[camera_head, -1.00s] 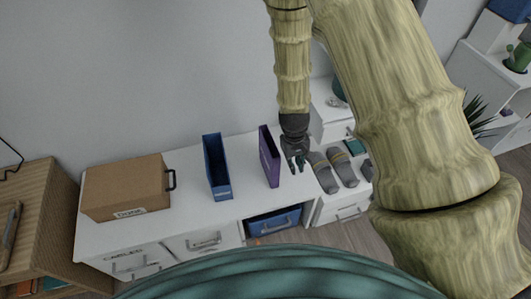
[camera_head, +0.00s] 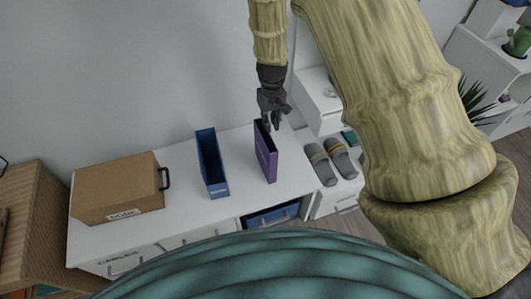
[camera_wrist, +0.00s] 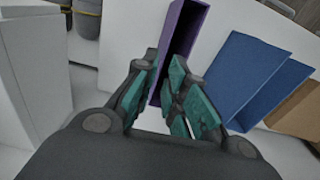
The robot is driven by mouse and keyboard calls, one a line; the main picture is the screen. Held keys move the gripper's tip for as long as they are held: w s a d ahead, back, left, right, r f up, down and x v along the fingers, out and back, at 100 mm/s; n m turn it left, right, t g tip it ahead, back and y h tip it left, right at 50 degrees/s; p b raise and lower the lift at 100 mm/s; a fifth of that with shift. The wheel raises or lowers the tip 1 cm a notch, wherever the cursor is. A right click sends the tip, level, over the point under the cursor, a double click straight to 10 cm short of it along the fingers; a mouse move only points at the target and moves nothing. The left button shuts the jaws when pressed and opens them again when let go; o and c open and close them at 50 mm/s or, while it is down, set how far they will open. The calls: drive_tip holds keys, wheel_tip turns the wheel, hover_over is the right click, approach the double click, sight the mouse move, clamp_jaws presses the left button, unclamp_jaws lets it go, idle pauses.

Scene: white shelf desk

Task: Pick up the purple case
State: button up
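The purple case (camera_head: 266,152) is a narrow upright holder on the white desk; it also shows in the wrist view (camera_wrist: 182,30). My gripper (camera_head: 272,123) is at the upper back end of the case, pointing down. In the wrist view my gripper (camera_wrist: 164,75) is open, with teal finger pads on either side of the case's near end. I cannot tell whether either pad touches it. The fingers hide part of the case's near end.
A blue holder (camera_head: 212,165) stands left of the case, with a gap between. A brown box (camera_head: 118,190) with a black handle is farther left. Grey slippers (camera_head: 332,160) lie to the right. A white drawer unit (camera_head: 319,100) stands behind on the right.

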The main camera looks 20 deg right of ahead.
sight(265, 152)
drive_tip(key=shift+a+f, duration=0.15)
drive_tip(key=shift+f, duration=2.5)
drive_tip(key=shift+c, duration=0.4)
clamp_jaws()
